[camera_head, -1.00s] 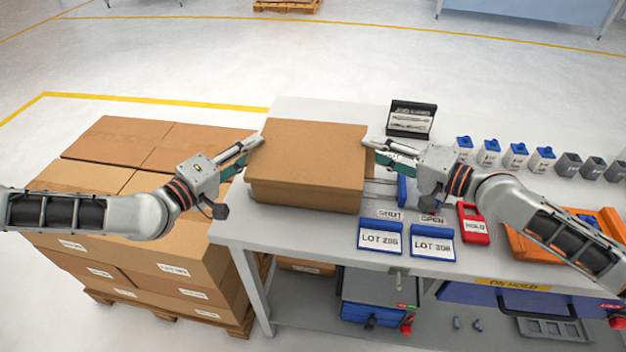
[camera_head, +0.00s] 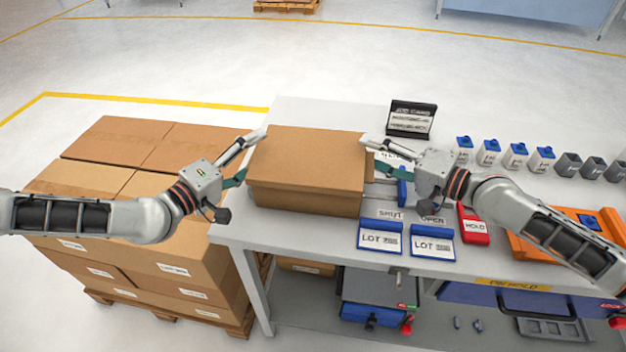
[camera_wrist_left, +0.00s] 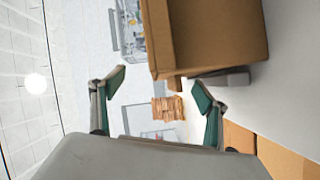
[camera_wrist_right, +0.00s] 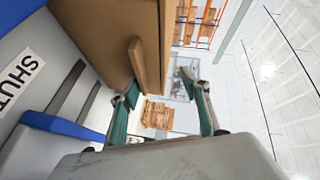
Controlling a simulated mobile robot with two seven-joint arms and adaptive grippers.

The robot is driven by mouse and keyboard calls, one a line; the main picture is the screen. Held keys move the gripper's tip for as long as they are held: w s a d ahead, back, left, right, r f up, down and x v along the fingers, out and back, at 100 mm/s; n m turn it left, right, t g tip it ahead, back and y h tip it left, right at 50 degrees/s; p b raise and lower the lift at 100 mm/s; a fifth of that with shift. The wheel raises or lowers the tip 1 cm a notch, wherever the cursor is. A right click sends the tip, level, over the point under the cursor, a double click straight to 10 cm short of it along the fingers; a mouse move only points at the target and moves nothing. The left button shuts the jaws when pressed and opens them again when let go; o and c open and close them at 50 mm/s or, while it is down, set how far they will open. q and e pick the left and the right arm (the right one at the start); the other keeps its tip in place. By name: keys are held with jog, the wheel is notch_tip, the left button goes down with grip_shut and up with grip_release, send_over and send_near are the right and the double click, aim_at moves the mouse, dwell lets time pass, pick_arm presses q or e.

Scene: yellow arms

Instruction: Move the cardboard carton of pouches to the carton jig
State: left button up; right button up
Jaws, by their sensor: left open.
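The brown cardboard carton (camera_head: 305,190) stands upright, its lid on, at the left end of the grey table; pouches inside are hidden. My left gripper (camera_head: 248,156) is at its left end, fingers spread and apart in the left wrist view (camera_wrist_left: 160,85). The carton (camera_wrist_left: 215,35) shows past them, with a grey block (camera_wrist_left: 222,79) under its edge. My right gripper (camera_head: 371,152) is at the right end, its fingers spread in the right wrist view (camera_wrist_right: 159,84), one close beside the carton's projecting brown strip (camera_wrist_right: 138,65). I cannot tell whether the grey block is the carton jig.
Grey rails and a blue part (camera_head: 402,192) lie right of the carton. Two blue LOT bins (camera_head: 380,240), a red HOLD holder (camera_head: 474,226), an orange tray (camera_head: 530,245) and a black card stand (camera_head: 410,118) share the table (camera_head: 305,108). Stacked cartons (camera_head: 150,190) stand left.

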pick_arm(q)
jog(key=shift+a, duration=0.15)
jog(key=shift+s+a, duration=0.2)
jog(key=shift+s, duration=0.05)
jog(key=v, duration=1.1)
jog(key=shift+s+r, duration=0.15)
pick_arm(e)
jog(key=o, duration=0.8)
jog(key=shift+d, duration=0.1)
jog(key=shift+v, duration=5.95)
